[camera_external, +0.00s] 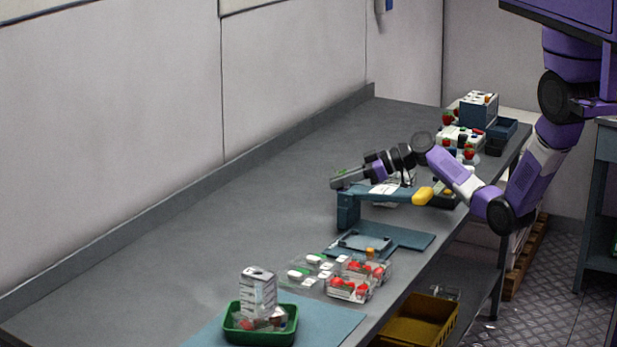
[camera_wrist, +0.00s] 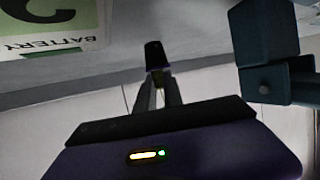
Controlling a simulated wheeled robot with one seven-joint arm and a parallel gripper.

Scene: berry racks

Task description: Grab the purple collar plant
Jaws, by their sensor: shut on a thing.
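My gripper (camera_external: 338,180) is stretched out to the left over the middle of the bench, just above the blue-grey raised rack. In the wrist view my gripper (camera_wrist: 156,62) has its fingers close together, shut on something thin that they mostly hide. A small bit of green (camera_external: 340,171) shows at the fingertips in the camera_external view, like a plant's leaves. A purple collar on it cannot be made out.
The blue-grey rack (camera_external: 348,212) stands below my gripper. Clear punnets with red berries (camera_external: 352,284) and a green tray (camera_external: 262,334) lie nearer the front. The bench's left side is clear.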

